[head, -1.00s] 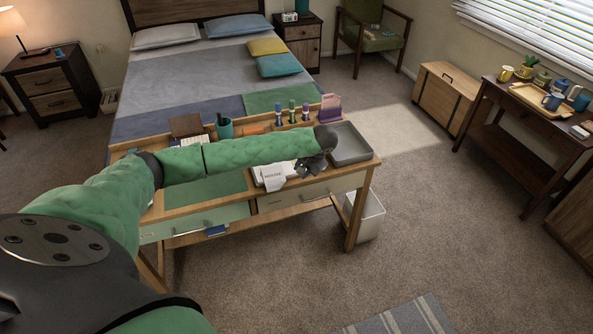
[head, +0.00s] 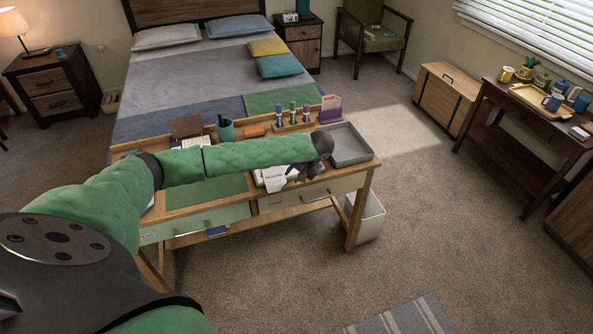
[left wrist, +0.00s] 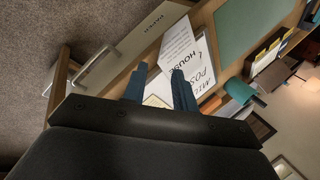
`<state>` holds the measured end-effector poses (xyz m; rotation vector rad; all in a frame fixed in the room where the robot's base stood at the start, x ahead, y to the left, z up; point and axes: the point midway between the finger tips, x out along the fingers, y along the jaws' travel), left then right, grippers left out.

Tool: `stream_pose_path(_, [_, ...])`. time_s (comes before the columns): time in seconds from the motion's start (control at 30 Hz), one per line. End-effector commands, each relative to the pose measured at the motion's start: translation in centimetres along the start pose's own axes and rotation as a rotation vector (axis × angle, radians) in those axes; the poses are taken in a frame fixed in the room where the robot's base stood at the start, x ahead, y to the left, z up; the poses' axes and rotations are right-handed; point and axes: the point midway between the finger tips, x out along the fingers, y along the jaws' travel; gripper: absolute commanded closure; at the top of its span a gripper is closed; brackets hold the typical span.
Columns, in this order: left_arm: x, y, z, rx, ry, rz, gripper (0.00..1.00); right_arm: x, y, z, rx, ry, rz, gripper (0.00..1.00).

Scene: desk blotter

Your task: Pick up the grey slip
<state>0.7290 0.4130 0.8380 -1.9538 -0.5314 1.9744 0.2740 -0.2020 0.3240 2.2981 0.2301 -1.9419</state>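No slip that is clearly grey can be made out in either view. Pale printed papers (head: 273,180) lie at the desk's front middle, partly over the front edge. In the left wrist view a white sheet (left wrist: 179,42) with dark lettering lies just beyond the fingers. My left gripper (head: 302,172) is low over the desk's front edge, just right of the papers. In the left wrist view its two blue fingers (left wrist: 158,77) stand apart with pale paper behind the gap, and nothing is visibly held. Whether they touch the paper cannot be told. My right gripper is out of view.
A grey tray (head: 349,156) sits on the desk right of my gripper. Pens in a stand (head: 292,126), a teal cup (head: 226,131) and a purple holder (head: 330,110) stand along the back. A green blotter (head: 205,193) lies left. A white bin (head: 366,219) stands below right.

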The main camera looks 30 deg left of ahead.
Motion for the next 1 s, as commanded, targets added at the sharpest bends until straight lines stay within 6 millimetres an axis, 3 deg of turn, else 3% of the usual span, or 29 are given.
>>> stream_pose_path(0.4, [4.9,-0.1,0.1,0.001,-0.001,-0.002,0.72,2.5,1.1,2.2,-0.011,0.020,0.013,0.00])
stream_pose_path(0.8, [5.6,0.0,0.1,0.001,0.000,-0.001,0.72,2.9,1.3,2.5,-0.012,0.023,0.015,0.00])
stream_pose_path(0.83, [5.6,0.0,0.1,0.001,0.000,-0.001,0.74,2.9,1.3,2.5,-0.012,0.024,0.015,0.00])
stream_pose_path(0.97, [5.6,0.0,0.1,0.001,0.000,-0.001,0.99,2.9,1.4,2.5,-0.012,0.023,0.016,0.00])
stream_pose_path(1.0, [5.6,0.0,0.1,0.001,0.000,-0.001,1.00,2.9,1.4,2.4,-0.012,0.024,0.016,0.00])
